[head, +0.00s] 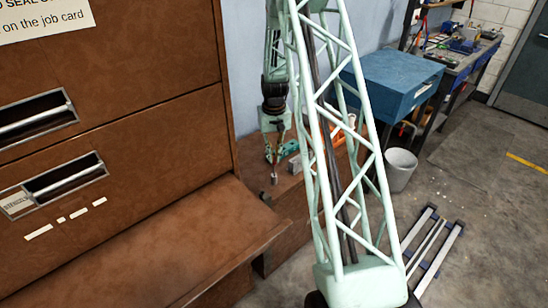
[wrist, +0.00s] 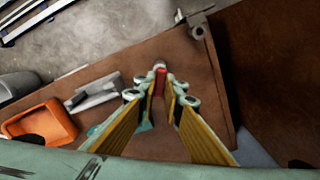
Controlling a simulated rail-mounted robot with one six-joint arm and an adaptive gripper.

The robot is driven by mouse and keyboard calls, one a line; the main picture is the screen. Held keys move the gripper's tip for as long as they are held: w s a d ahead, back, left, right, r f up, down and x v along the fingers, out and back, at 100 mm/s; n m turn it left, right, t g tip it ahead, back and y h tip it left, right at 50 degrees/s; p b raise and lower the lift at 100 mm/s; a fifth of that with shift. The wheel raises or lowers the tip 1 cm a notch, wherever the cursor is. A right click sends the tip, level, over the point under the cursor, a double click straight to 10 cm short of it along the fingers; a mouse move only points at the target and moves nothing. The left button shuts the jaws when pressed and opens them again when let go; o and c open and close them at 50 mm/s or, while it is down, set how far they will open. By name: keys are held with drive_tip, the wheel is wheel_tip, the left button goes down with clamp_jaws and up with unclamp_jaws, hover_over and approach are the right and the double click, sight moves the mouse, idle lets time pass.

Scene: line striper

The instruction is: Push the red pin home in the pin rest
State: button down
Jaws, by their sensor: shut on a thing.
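The red pin (wrist: 161,80) shows in the wrist view between the fingertips of my gripper (wrist: 161,92). A small pale grey rounded piece (wrist: 160,65) is at its far end; I cannot tell whether it is part of the pin or of the pin rest. In the head view my gripper (head: 271,157) points down over the brown bench, with a small grey piece (head: 274,178) just below its fingertips. The pin's red is not clear there. How deep the pin sits is hidden by the fingers.
A grey metal block (wrist: 98,92) and an orange item (wrist: 42,122) lie on the brown bench (wrist: 190,75) beside the gripper. A grey fitting (wrist: 195,26) is at the bench edge. A brown cabinet (head: 130,120) stands close at left; a blue box (head: 390,82) is at right.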

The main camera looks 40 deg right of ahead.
sight(274, 166)
drive_tip(key=shift+f+b, duration=1.9)
drive_tip(key=shift+f, duration=1.05)
idle(3.0)
drive_tip(key=c, duration=2.6)
unclamp_jaws()
drive_tip(key=shift+c, duration=0.2)
drive_tip(key=shift+o, duration=0.2)
drive_tip(key=shift+o, duration=1.4)
drive_tip(key=shift+r, duration=0.15)
drive_tip(key=shift+r+p, duration=1.3)
drive_tip(key=shift+r, duration=2.1)
